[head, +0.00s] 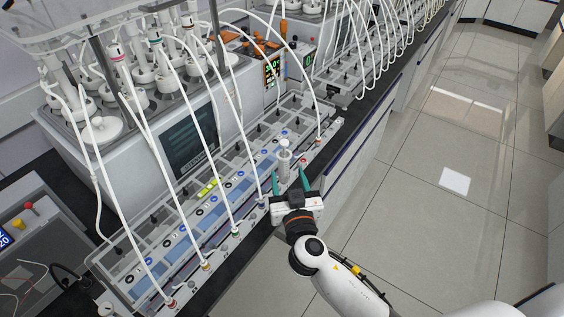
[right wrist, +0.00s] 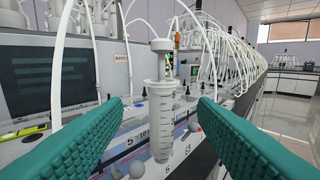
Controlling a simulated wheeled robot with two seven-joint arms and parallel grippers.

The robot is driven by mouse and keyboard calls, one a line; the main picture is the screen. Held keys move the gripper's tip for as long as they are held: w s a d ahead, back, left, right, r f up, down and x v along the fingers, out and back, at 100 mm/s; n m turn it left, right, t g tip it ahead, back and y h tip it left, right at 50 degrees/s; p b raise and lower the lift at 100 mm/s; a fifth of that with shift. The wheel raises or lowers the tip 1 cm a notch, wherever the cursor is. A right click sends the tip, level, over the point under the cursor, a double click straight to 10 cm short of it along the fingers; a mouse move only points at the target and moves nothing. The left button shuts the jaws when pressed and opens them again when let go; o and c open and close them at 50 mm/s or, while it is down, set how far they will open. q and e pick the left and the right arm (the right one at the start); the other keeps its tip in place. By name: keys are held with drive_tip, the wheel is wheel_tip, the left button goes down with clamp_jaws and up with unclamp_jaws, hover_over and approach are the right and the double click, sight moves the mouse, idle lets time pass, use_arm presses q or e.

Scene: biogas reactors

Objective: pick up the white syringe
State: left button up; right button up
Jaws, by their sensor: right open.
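The white syringe (head: 284,158) stands upright at the front edge of the long tubing rack, near its right part. In the right wrist view the syringe (right wrist: 161,115) is in the middle, with a translucent graduated barrel and a white plunger top. My right gripper (head: 291,182) is just in front of it, with its teal fingers apart. In the right wrist view the fingers show at left and right, with the syringe between or just beyond them; I cannot tell which. No finger touches it. My left gripper is not in view.
The rack (head: 130,262) holds several white tubes with coloured ends. A grey reactor unit with a dark screen (head: 190,141) stands behind it. A yellow-green marker-like item (head: 208,187) lies on the rack. The tiled floor (head: 430,200) at right is clear.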

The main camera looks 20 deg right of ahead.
sight(285, 164)
drive_tip(key=shift+w+d, duration=0.15)
drive_tip(key=shift+w, duration=0.85)
drive_tip(key=shift+w+d+p, duration=0.1)
drive_tip(key=shift+w+p, duration=0.45)
drive_tip(key=shift+p, duration=0.1)
drive_tip(key=w, duration=0.1)
drive_tip(key=w+p, duration=0.1)
drive_tip(key=w, duration=0.1)
drive_tip(key=shift+w+d+f+p, duration=0.2)
drive_tip(key=shift+d+p, duration=0.1)
drive_tip(key=shift+w+f, duration=0.15)
drive_tip(key=shift+w, duration=0.3)
drive_tip(key=shift+s, duration=0.1)
drive_tip(key=c, duration=1.1)
wheel_tip(285, 164, up, 10)
drive_tip(key=shift+r+p, duration=0.2)
drive_tip(key=shift+p, duration=0.1)
drive_tip(key=shift+r+p, duration=0.9)
drive_tip(key=shift+r, duration=0.45)
